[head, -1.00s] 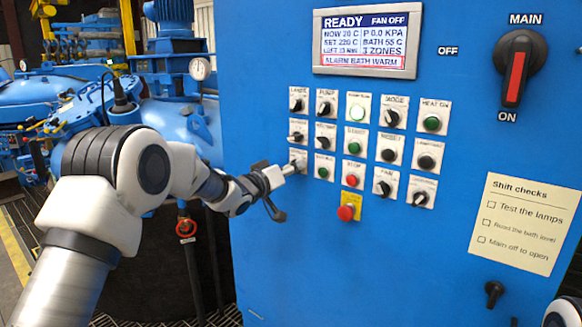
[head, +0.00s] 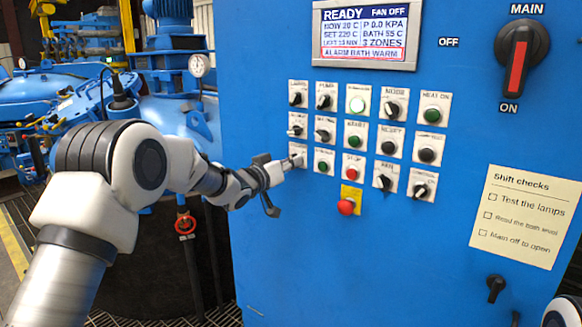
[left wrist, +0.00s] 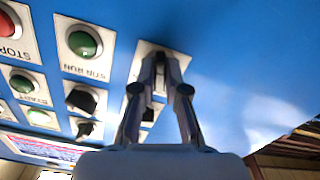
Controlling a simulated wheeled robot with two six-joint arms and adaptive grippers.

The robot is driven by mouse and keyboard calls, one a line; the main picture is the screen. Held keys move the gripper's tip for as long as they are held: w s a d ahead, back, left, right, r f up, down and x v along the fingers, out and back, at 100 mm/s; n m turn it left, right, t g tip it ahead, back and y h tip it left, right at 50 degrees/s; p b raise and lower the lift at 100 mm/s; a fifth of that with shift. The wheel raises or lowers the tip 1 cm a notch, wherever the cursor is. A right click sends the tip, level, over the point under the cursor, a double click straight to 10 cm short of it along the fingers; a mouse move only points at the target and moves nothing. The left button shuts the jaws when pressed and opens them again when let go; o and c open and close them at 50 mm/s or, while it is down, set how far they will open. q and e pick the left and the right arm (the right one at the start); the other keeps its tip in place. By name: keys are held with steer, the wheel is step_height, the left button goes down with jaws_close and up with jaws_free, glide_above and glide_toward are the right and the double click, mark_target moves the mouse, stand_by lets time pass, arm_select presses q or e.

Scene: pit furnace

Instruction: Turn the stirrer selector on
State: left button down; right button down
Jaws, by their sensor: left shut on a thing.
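The stirrer selector sits on a white plate (head: 298,150) at the left end of the lower row on the blue panel. My left gripper (head: 296,162) is at it, and its fingers cover the knob in the head view. In the left wrist view the plate (left wrist: 147,52) shows around the fingertips. My left gripper (left wrist: 160,65) is shut on the dark knob there. The knob's pointing direction is hidden by the fingers. The plate's label is too small or covered to read. My right gripper is out of view.
A green STIR RUN button (left wrist: 84,42) is right beside the selector. A red stop button (head: 352,173) and a red emergency button (head: 346,207) are further right. The display (head: 365,35) reads READY and ALARM BATH WARM. A main switch (head: 519,60) is at upper right.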

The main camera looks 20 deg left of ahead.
arm_select(q)
steer(key=shift+m+b, duration=2.6)
steer(key=shift+m, duration=2.2)
steer(key=c, duration=1.2)
jaws_free()
steer(key=v, duration=1.2)
